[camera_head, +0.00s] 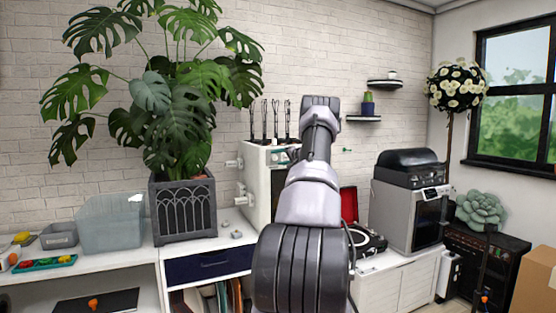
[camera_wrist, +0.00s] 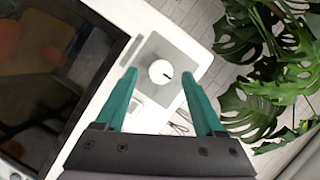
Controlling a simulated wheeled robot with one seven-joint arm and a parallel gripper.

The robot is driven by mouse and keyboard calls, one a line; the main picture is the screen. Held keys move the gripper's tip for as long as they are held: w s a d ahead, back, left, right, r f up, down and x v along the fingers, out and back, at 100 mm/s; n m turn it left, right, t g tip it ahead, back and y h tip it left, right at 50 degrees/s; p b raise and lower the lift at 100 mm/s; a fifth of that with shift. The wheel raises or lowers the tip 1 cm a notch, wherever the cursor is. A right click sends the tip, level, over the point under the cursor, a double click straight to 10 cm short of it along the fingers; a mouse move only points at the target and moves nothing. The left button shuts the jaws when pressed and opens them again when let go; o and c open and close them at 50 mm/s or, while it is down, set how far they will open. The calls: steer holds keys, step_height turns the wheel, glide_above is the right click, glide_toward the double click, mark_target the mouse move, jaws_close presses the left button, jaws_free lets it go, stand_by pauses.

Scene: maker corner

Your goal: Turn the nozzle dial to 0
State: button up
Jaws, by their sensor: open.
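A round white dial (camera_wrist: 161,72) with a short dark mark sits on a grey plate on a white machine in the wrist view. The mark points right; no numbers can be read. My gripper (camera_wrist: 157,76) is open, its two teal fingers apart on either side of the dial in the picture. I cannot tell whether either touches it. In the head view the white machine (camera_head: 257,188) stands behind my arm, with an upper knob (camera_head: 233,163) and a lower knob (camera_head: 243,197) on its left side.
A leafy plant in a dark grey planter (camera_head: 184,209) stands left of the machine, and its leaves (camera_wrist: 285,88) are close right of the fingers in the wrist view. A turntable (camera_head: 367,243) and a grey appliance (camera_head: 408,205) are to the right.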

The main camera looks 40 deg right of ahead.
steer(key=v, duration=1)
